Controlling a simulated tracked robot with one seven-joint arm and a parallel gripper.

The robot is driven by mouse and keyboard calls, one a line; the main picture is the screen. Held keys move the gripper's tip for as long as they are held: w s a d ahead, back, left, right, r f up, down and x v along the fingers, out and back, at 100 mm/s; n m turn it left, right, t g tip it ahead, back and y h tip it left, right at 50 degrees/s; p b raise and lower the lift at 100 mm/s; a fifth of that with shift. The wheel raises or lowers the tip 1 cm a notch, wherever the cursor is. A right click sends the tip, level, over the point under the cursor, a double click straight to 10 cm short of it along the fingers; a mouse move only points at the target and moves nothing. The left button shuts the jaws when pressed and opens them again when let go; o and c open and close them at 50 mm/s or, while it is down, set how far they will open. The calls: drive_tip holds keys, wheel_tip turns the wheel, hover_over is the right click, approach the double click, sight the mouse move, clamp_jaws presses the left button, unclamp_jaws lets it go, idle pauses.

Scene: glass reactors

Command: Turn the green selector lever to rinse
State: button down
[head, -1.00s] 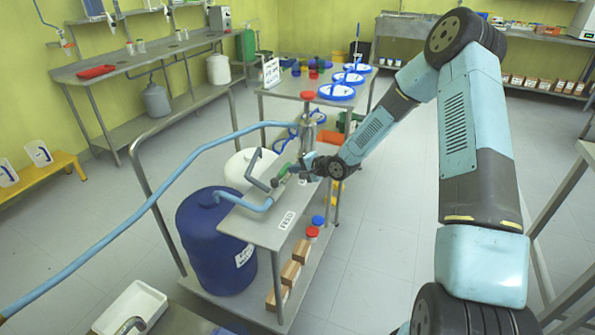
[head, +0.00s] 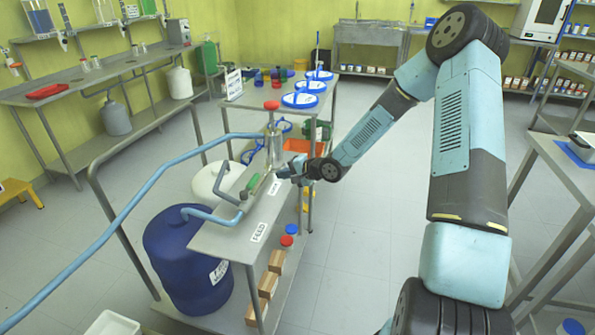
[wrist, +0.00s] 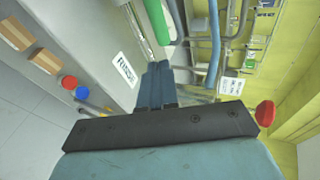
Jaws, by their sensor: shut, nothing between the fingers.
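The green selector lever (head: 253,183) is on the steel top of the trolley, by the grey pipework. It also shows as a green bar at the top of the wrist view (wrist: 157,20). My gripper (head: 283,171) is shut and empty, just right of the lever in the head view and apart from it. Its dark fingers (wrist: 158,84) lie together in the wrist view, below the lever's end. A white label (head: 274,187) sits beside the lever near my gripper; it appears to read RINSE in the wrist view (wrist: 125,69). The FEED label (head: 259,232) is nearer the front.
A blue pipe (head: 150,195) crosses on the left, and another bends onto the trolley top. A blue drum (head: 187,257) and a white drum (head: 215,183) stand beside the trolley. A red knob (wrist: 265,113) is at right in the wrist view. Floor to the trolley's right is clear.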

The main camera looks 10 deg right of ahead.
drive_tip(key=s+d+r+n+h, duration=0.2)
drive_tip(key=s+d+r+h, duration=0.45)
drive_tip(key=d+r, duration=0.3)
drive_tip(key=s+d+r+n+h, duration=0.3)
drive_tip(key=s+d+r+h, duration=0.2)
drive_tip(key=s+d+r, duration=0.45)
drive_tip(key=s+r, duration=0.4)
drive_tip(key=s, duration=0.3)
drive_tip(key=s+a+r+n+g+y, duration=0.1)
drive_tip(key=s+r, duration=0.4)
drive_tip(key=s, duration=0.3)
drive_tip(key=s+r+n, duration=0.1)
drive_tip(key=s+r, duration=0.4)
drive_tip(key=s, duration=0.3)
drive_tip(key=shift+s+a+g, duration=0.25)
drive_tip(key=shift+a+g, duration=0.1)
drive_tip(key=shift+g, duration=0.05)
